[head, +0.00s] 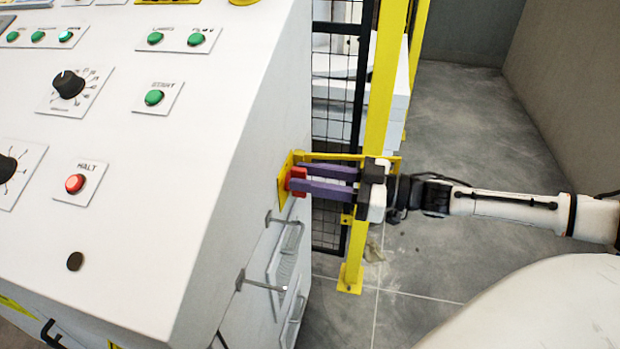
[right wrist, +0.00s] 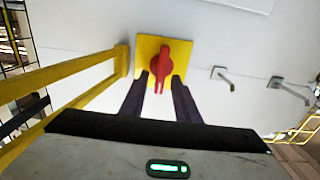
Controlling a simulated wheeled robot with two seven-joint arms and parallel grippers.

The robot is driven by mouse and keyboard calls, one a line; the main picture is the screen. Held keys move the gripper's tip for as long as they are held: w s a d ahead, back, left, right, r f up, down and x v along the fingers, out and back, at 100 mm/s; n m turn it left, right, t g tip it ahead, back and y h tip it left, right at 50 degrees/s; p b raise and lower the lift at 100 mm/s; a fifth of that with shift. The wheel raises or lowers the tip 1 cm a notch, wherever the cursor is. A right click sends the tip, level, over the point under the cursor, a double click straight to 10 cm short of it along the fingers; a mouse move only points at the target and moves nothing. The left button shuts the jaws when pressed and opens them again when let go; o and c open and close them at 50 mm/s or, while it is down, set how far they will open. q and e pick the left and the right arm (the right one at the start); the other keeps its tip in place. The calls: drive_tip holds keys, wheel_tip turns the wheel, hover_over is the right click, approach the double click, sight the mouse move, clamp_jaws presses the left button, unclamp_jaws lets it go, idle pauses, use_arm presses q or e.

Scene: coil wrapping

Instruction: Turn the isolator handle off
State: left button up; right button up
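The isolator handle (head: 297,174) is red and sits on a yellow square plate (head: 284,186) on the side wall of the white console. In the right wrist view the handle (right wrist: 160,60) shows with its grip pointing down the picture on the yellow plate (right wrist: 146,46). My right gripper (head: 299,182) reaches in from the right with its two purple fingers pointing at the plate. In the right wrist view its fingertips (right wrist: 161,78) lie on either side of the handle's grip, with gaps visible between, so it is open around the handle. My left gripper is not in view.
A yellow post (head: 379,95) and black mesh fence (head: 335,95) stand close behind my right gripper. Metal door handles (head: 262,285) stick out from the console wall below. The console's top face (head: 170,210) has several buttons and knobs. The grey floor on the right is open.

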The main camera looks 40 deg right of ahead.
drive_tip(key=shift+c, duration=0.4)
clamp_jaws()
